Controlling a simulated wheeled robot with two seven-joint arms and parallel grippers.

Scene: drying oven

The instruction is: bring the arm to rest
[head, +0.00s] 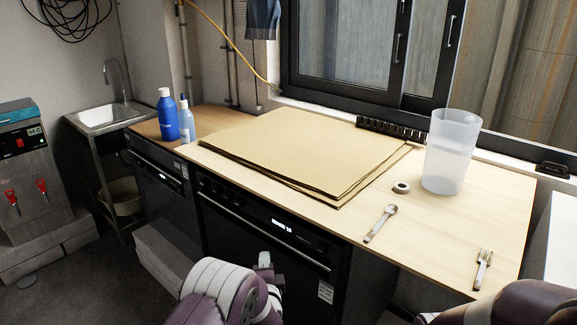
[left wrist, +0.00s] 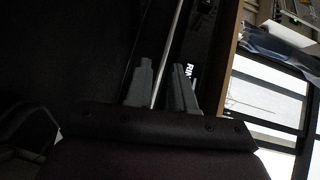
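My left arm comes up from the bottom of the head view. Its gripper (head: 265,262) is in front of the black oven (head: 265,228) under the worktop, and the forearm partly hides it. In the left wrist view the two grey fingers (left wrist: 162,72) stand apart with nothing clearly held. A thin silver bar (left wrist: 172,40), apparently the oven handle, runs behind or between them; I cannot tell whether they touch it. The oven door looks closed. Part of my right arm shows at the lower right of the head view; its gripper is out of view.
The wooden worktop (head: 470,215) holds cardboard sheets (head: 310,150), a translucent cup (head: 450,155), a tape roll (head: 401,187), a spoon (head: 381,222) and a fork (head: 483,268). Blue bottle (head: 168,117) and sink (head: 108,117) are further left. Floor at lower left is open.

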